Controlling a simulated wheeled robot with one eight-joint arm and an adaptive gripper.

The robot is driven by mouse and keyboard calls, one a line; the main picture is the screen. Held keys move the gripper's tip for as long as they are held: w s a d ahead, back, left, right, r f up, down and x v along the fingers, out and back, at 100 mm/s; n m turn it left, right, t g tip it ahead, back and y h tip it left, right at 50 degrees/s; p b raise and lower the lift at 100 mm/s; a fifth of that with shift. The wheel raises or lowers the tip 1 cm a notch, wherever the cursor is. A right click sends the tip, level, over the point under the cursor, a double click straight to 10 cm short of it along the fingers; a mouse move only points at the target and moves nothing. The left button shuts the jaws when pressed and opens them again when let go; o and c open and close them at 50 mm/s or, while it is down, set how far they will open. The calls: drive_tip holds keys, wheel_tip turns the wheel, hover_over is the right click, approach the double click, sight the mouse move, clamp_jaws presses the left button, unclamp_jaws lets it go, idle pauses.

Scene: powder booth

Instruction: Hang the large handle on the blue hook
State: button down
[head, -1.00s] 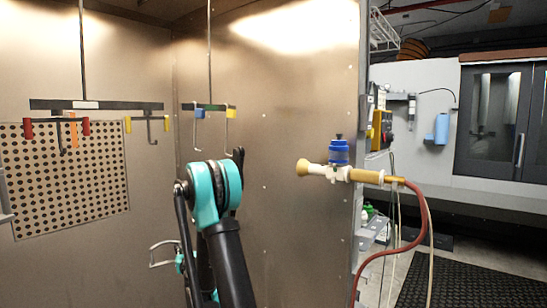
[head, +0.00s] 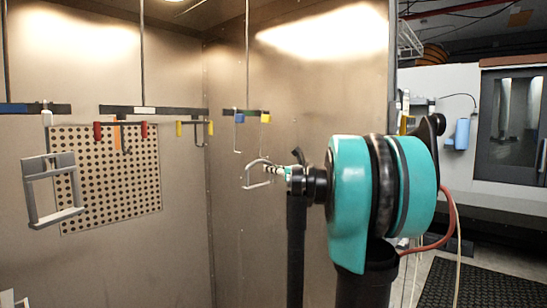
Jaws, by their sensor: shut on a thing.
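My gripper (head: 281,171) is in the middle of the head view, shut on a pale metal U-shaped handle (head: 257,184). The handle is held out to the left of the gripper, clear of the floor and walls. The blue hook (head: 239,118) is on the right-hand hanging bar, with a thin wire hook below its blue tag. In the picture the handle is below and slightly right of the blue hook's wire end; a gap shows between them. Their difference in depth is hard to tell. The fingertips are small and partly hidden by the handle.
A yellow-tagged hook (head: 265,117) hangs just right of the blue one. A grey rectangular frame (head: 70,160) hangs at left. The metal booth wall (head: 345,100) rises behind my arm.

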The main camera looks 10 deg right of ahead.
drive_tip(key=s+r+n+y, duration=0.1)
drive_tip(key=s+r, duration=0.4)
drive_tip(key=x, duration=0.7)
drive_tip(key=shift+a+g, duration=0.4)
drive_tip(key=shift+a, duration=0.1)
drive_tip(key=shift+w+a, duration=0.15)
drive_tip(key=shift+x, duration=2.2)
drive_tip(key=shift+f, duration=0.3)
drive_tip(key=shift+f, duration=0.3)
